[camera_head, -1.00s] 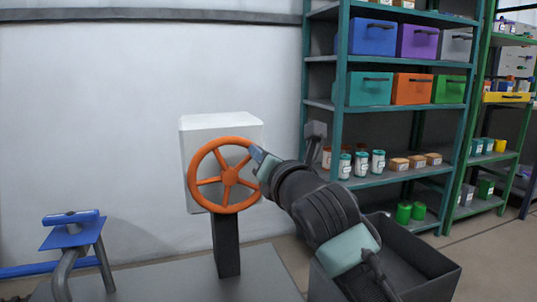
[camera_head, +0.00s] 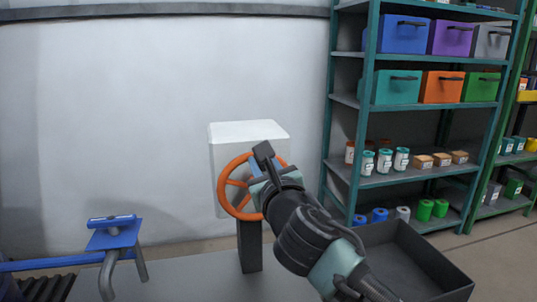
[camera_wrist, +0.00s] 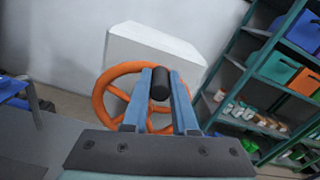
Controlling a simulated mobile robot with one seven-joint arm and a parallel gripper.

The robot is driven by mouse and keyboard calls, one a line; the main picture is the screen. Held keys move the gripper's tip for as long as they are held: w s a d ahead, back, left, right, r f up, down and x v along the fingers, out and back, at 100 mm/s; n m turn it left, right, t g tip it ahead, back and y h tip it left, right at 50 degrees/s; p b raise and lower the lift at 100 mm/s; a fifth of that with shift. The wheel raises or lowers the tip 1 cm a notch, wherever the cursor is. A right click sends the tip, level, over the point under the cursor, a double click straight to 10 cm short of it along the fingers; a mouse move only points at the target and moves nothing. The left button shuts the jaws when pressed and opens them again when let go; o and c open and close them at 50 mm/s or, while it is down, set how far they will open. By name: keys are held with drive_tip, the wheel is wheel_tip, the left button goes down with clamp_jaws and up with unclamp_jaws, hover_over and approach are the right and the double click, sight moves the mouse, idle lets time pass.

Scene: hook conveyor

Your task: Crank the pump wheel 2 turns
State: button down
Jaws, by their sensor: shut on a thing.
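The orange spoked pump wheel (camera_head: 222,190) stands upright in front of a white box (camera_head: 245,132) on a dark post (camera_head: 249,247). My gripper (camera_head: 262,168) is at the wheel's upper right and covers much of that side in the head view. In the wrist view, a dark cylindrical handle (camera_wrist: 161,83) lies between the two blue-grey fingers of my gripper (camera_wrist: 163,95), which is shut on it. The wheel (camera_wrist: 103,95) shows behind the fingers there. The joint of handle and rim is hidden.
A blue-topped stand (camera_head: 114,238) is at the lower left. An open dark bin (camera_head: 440,290) is at the lower right, beside my arm. A shelf rack (camera_head: 361,120) with coloured boxes and jars stands at the right. The wall behind is bare.

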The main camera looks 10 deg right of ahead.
drive_tip(key=shift+a+f+n, duration=0.1)
drive_tip(key=shift+a+n, duration=0.15)
drive_tip(key=shift+n, duration=0.05)
idle(0.4)
drive_tip(key=c, duration=0.7)
unclamp_jaws()
drive_tip(key=shift+s, duration=0.1)
drive_tip(key=shift+s+p, duration=0.25)
drive_tip(key=shift+p, duration=0.05)
drive_tip(key=s+p, duration=0.2)
drive_tip(key=s, duration=1)
drive_tip(key=shift+s+d, duration=0.15)
drive_tip(key=shift+d, duration=0.1)
